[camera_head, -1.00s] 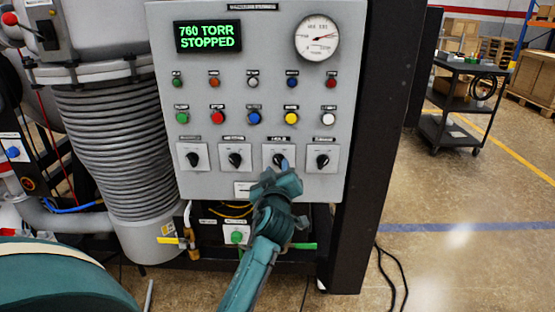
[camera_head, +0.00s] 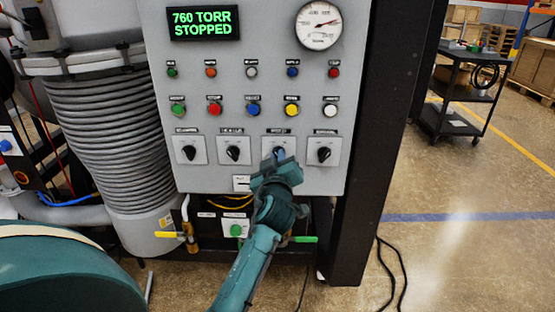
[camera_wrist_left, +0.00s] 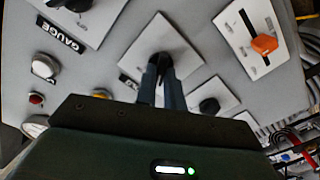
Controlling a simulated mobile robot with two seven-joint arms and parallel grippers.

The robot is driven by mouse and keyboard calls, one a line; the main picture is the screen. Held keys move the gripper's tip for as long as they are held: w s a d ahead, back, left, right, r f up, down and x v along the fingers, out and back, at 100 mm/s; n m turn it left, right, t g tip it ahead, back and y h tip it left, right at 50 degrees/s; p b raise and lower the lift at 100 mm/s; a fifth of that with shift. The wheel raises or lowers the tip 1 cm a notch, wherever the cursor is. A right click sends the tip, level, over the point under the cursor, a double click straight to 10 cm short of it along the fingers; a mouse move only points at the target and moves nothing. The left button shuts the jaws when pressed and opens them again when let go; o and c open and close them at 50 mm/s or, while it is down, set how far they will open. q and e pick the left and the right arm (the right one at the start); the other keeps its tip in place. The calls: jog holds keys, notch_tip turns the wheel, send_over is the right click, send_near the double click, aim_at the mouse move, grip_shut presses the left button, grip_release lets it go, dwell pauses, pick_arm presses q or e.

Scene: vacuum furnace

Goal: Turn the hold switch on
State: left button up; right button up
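The hold switch is a black rotary knob on a light square plate (camera_head: 290,156), third from the left in the lower row of the grey panel. My left gripper (camera_head: 280,157) is at this knob and hides most of it in the head view. In the left wrist view the black knob (camera_wrist_left: 178,58) shows at the tips of the narrow fingers (camera_wrist_left: 160,80). The fingers are close together, one on each side of its handle, and appear shut on it. The exact knob angle is hidden. My right gripper is not in view.
Other black knobs flank it: two on the left, the nearer one (camera_head: 233,153), and one on the right (camera_head: 323,153). Coloured buttons, a dial gauge (camera_head: 319,25) and a display (camera_head: 203,23) reading "760 TORR STOPPED" are above. A dark cart (camera_head: 455,120) stands at right on open floor.

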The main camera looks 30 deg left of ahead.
pick_arm(q)
grip_shut()
jog(key=m+p, duration=0.2)
jog(key=m, duration=0.9)
jog(key=shift+w+d+r+m, duration=0.1)
jog(key=shift+m, duration=0.5)
dwell(0.4)
jog(key=o, duration=0.5)
grip_release()
jog(key=shift+o, duration=0.2)
